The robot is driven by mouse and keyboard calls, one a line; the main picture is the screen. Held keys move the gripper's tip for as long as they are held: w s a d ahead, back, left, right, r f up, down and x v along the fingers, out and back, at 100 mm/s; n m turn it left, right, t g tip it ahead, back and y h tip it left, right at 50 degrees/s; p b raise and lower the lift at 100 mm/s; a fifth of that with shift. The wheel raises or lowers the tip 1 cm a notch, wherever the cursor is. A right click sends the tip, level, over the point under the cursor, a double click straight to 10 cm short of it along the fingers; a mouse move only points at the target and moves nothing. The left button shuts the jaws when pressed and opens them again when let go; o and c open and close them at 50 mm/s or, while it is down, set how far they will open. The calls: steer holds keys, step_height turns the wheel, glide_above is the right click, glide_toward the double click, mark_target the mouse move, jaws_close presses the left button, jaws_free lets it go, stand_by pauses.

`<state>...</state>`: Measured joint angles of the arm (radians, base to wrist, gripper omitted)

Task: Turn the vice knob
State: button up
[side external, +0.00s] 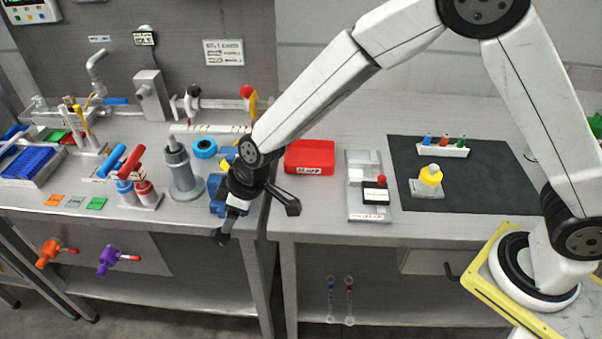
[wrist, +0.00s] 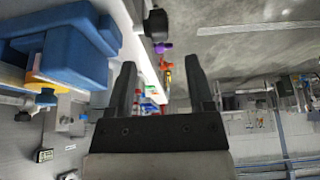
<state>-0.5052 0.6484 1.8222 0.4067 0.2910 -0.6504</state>
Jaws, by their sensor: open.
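The blue vice (side external: 215,195) sits at the front edge of the left bench, partly hidden behind my gripper in the side view. In the wrist view its blue body (wrist: 75,45) fills the upper left. A dark rounded piece with a grey bar (wrist: 155,24) shows at the top of the wrist view, beyond the fingertips; it may be the vice knob, but I cannot be sure. My gripper (side external: 257,222) is open and empty, in front of the bench edge by the vice. Its two dark fingers (wrist: 160,64) stand wide apart with nothing between them.
A grey cylinder on a stand (side external: 182,170) and red and blue handled valves (side external: 132,175) stand left of the vice. Orange (side external: 48,252) and purple (side external: 108,260) valves stick out below the bench front. The space before the bench looks clear.

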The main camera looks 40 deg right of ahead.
steer(key=o, duration=0.4)
steer(key=shift+c, duration=0.2)
step_height(320, 180, up, 6)
steer(key=m+t+y, duration=0.2)
steer(key=t, duration=0.2)
glide_above(219, 240)
steer(key=w+a, duration=0.3)
steer(key=w+a+r+m+t+h, duration=0.2)
steer(key=w+a+m+t+h, duration=0.15)
steer(key=w+m+t, duration=0.2)
steer(key=s+d+f+m+h, duration=0.3)
steer(key=s+m+h, duration=0.8)
steer(key=h, duration=0.4)
steer(key=shift+n, duration=0.35)
steer(key=f, duration=1.3)
steer(key=shift+s+d+f, duration=0.1)
steer(key=shift+s+f, duration=0.05)
steer(key=shift+s, duration=0.2)
